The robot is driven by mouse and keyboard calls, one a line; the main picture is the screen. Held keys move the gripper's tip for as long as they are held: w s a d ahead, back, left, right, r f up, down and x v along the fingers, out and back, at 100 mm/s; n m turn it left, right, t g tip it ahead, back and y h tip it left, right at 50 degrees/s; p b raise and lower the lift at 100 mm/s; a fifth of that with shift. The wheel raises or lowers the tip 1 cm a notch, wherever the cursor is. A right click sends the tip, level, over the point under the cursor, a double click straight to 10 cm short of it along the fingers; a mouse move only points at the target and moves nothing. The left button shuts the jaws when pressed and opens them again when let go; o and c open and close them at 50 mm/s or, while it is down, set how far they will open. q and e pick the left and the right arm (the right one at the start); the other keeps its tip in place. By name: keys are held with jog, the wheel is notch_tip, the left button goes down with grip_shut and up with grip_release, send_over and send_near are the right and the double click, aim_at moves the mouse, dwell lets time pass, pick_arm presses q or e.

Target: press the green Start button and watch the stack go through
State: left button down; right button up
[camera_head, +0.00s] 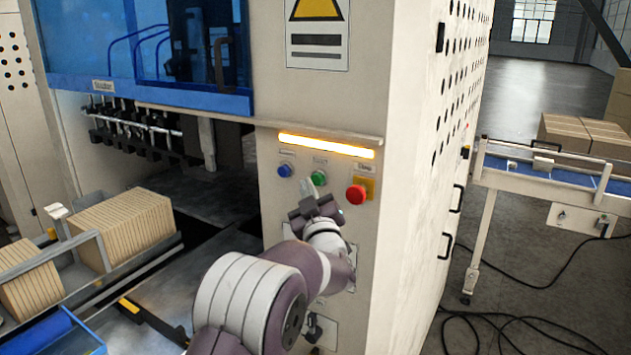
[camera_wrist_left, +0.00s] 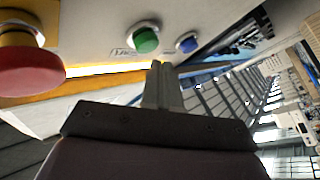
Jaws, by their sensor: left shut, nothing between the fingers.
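The green Start button (camera_head: 319,177) is on the machine's front panel, between a blue button (camera_head: 285,170) and a red stop button (camera_head: 356,194) on a yellow plate. My left gripper (camera_head: 308,190) is shut and empty, just below and slightly left of the green button. In the left wrist view the shut fingertips (camera_wrist_left: 160,72) point toward the panel, with the green button (camera_wrist_left: 143,38) just beyond them; I cannot tell if they touch. A stack of kraft sheets (camera_head: 125,228) stands upright on the infeed at the left. My right gripper is not in view.
An amber light bar (camera_head: 326,146) glows under a ledge above the buttons. A blue-framed guard window (camera_head: 150,45) is at upper left. A conveyor (camera_head: 560,178) with cardboard stacks (camera_head: 585,135) stands at the right, with cables on the floor.

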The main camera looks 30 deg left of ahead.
pick_arm(q)
jog(key=shift+w, duration=0.1)
dwell(0.5)
jog(key=shift+w, duration=0.35)
jog(key=shift+w+d+b, duration=0.1)
jog(key=shift+w+b, duration=0.2)
jog(key=shift+w, duration=0.25)
dwell(0.7)
jog(key=shift+s+b, duration=0.7)
jog(key=shift+s, duration=0.25)
